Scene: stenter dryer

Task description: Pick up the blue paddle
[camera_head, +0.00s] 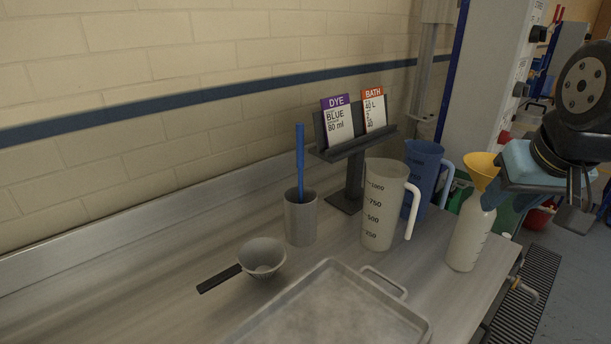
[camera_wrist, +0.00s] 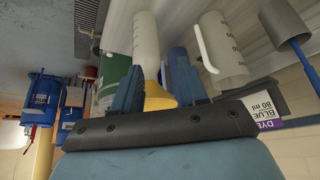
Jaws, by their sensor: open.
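The blue paddle (camera_head: 300,160) stands nearly upright in a grey cup (camera_head: 301,222) on the metal bench, its lower end hidden inside the cup. In the wrist view the paddle (camera_wrist: 314,78) shows as a short blue piece at the right edge, sticking out of the cup (camera_wrist: 283,24). My gripper (camera_head: 487,193) is at the right of the head view, by the yellow funnel and white bottle, well to the right of the paddle. In the wrist view my gripper (camera_wrist: 157,68) has its two blue fingers apart, with nothing held between them.
A clear measuring jug (camera_head: 384,205), a blue jug (camera_head: 422,178) and a bottle (camera_head: 469,235) with a yellow funnel (camera_head: 483,168) stand between my gripper and the cup. A card stand (camera_head: 352,170) is behind. A strainer (camera_head: 262,257) and tray (camera_head: 335,305) lie in front.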

